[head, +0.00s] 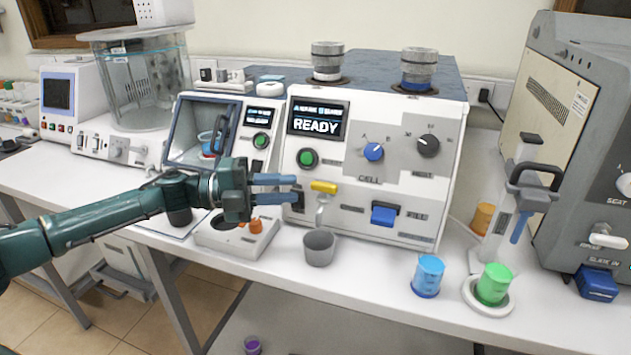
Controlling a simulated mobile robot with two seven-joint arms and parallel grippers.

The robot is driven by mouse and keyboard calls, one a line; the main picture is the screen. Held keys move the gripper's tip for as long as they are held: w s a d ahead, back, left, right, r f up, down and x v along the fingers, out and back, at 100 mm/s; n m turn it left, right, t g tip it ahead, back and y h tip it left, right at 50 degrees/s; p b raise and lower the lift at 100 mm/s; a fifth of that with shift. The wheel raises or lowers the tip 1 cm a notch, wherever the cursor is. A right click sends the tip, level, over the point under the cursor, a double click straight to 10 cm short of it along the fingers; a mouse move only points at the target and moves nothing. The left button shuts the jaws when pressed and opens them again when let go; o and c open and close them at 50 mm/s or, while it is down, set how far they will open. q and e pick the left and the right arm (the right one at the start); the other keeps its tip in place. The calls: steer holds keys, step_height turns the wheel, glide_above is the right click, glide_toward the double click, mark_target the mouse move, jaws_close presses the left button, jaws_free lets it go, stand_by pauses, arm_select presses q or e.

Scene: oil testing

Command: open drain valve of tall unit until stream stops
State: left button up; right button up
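The white unit (290,215) with a lit READY display (318,119) stands mid-bench. A yellow valve handle (323,187) lies roughly level on its front, above a small metal spout (322,208). A grey cup (319,248) stands on the bench below the spout. No stream can be made out between spout and cup. My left gripper (293,188) reaches in from the left. Its two blue fingers are apart with nothing visible between them, and the tips end just left of the yellow handle. My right gripper is out of view.
A small white device (237,240) with an orange knob sits below my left gripper. A blue cup (427,277) and a green cup (493,284) stand to the right near the front edge. A large grey machine (575,130) fills the far right. A glass tank (135,80) is back left.

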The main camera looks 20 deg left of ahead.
mark_target(312, 188)
arm_select(q)
steer(key=x, duration=0.6)
steer(key=shift+p, duration=0.4)
steer(key=shift+c, duration=0.2)
jaws_close()
